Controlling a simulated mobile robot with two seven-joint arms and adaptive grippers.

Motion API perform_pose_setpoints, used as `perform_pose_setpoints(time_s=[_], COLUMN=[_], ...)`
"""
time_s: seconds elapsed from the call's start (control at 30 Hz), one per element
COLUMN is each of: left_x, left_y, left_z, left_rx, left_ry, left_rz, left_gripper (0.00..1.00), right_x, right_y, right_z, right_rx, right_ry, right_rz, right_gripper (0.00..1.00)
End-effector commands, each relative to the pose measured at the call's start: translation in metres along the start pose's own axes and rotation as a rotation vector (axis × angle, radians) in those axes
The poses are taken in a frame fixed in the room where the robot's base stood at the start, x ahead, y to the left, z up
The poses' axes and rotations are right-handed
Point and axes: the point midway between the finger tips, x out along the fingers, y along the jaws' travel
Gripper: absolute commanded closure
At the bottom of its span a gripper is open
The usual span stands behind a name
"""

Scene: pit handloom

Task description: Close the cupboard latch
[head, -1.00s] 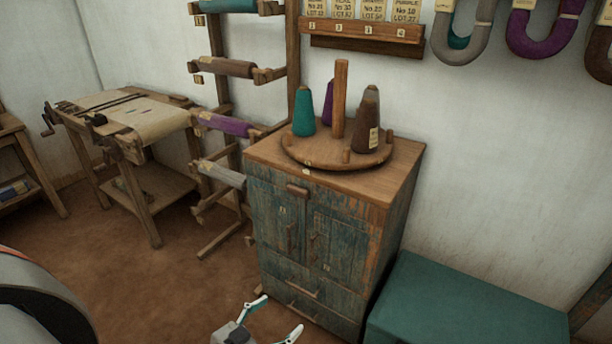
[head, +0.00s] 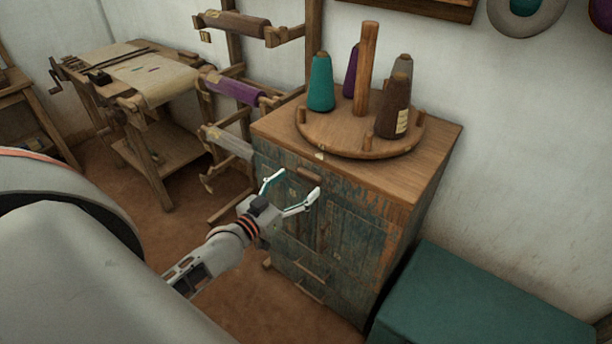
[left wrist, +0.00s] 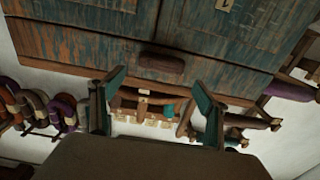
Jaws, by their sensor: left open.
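The cupboard (head: 345,225) has worn blue-green doors under a wooden top. A small brown wooden latch (head: 309,173) sits at the upper edge of the doors, lying roughly level. In the left wrist view, which looks upside down, the latch (left wrist: 162,65) lies by the seam between the doors. My left gripper (head: 292,188) is open and empty in front of the doors, just below the latch. In the left wrist view, its fingers (left wrist: 158,85) are spread either side of the latch. Whether they touch it I cannot tell. My right gripper is not in view.
A round wooden stand (head: 345,138) with several yarn cones is on the cupboard top. A green box (head: 480,300) stands close to the cupboard's right. A yarn rack (head: 232,90) is to the left, with a wooden worktable (head: 165,150) beyond. Brown floor lies between.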

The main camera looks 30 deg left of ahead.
Motion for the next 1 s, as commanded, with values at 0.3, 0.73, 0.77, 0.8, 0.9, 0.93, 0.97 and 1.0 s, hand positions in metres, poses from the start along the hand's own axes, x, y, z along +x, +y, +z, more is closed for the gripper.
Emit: perform_pose_setpoints(time_s=[0.3, 0.73, 0.77, 0.8, 0.9, 0.93, 0.97, 1.0], left_x=[0.037, 0.041, 0.041, 0.041, 0.041, 0.041, 0.041, 0.041], left_y=[0.000, 0.000, 0.000, 0.000, 0.000, 0.000, 0.000, 0.000], left_z=[0.000, 0.001, 0.001, 0.001, 0.000, 0.000, 0.000, 0.000], left_rx=[0.000, 0.000, 0.000, 0.000, 0.000, 0.000, -0.001, -0.002], left_ry=[0.000, -0.001, -0.001, -0.001, -0.001, -0.001, -0.001, -0.001], left_rz=[0.000, 0.001, 0.001, 0.001, 0.001, 0.001, 0.001, 0.001], left_gripper=[0.25, 0.46, 0.54, 0.63, 0.63, 0.63, 0.63, 0.63], right_x=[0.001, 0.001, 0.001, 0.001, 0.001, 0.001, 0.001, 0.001], right_y=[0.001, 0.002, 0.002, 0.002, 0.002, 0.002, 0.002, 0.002], right_z=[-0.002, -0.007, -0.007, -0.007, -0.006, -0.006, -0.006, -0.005], right_rx=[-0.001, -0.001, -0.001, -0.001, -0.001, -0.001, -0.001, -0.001], right_ry=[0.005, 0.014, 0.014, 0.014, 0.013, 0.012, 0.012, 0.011], right_rz=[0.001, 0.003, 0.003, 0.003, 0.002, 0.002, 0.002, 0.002], right_gripper=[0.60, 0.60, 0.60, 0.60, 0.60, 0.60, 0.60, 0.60])
